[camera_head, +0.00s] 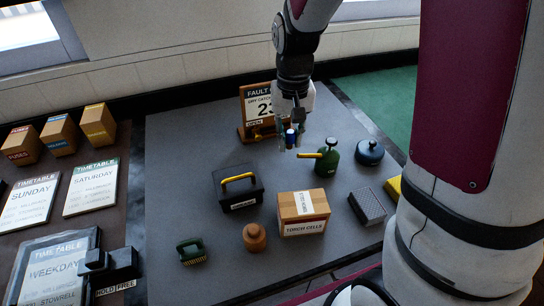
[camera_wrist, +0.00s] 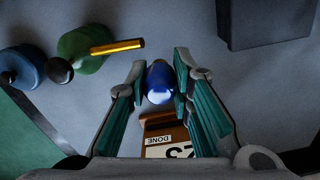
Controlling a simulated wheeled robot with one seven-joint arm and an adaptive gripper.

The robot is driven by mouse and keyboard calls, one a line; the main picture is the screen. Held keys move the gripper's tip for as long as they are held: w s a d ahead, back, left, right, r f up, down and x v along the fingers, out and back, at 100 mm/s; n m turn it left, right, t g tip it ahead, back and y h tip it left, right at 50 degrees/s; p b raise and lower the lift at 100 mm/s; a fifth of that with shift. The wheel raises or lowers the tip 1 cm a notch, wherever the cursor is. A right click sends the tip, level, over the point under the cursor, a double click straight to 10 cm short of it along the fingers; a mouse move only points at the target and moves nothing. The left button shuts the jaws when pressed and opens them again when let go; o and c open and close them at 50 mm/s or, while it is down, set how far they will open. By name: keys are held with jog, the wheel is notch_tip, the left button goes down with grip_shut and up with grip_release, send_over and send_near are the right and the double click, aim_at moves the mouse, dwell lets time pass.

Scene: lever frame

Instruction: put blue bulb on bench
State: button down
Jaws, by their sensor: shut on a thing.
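The blue bulb (camera_wrist: 159,84) is between the two fingers of my gripper (camera_wrist: 160,92), which is shut on it. In the head view my gripper (camera_head: 291,140) holds the bulb (camera_head: 291,137) above the grey bench (camera_head: 190,130), in front of the calendar stand. The bulb looks clear of the bench top, though the exact height is hard to tell. In the wrist view bare grey bench (camera_wrist: 190,35) shows beyond the bulb.
The calendar stand (camera_head: 257,100) is close behind my gripper. A green oil can (camera_head: 327,160) and a blue round pot (camera_head: 369,153) stand to the right. A black toolbox (camera_head: 237,188) and a cardboard box (camera_head: 303,213) stand nearer. Bare bench lies left of the stand.

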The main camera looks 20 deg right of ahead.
aim_at(288, 173)
notch_tip(288, 173, down, 9)
jog(key=shift+f, duration=0.1)
dwell(0.4)
jog(key=shift+f, duration=0.15)
jog(key=c, duration=1.7)
grip_release()
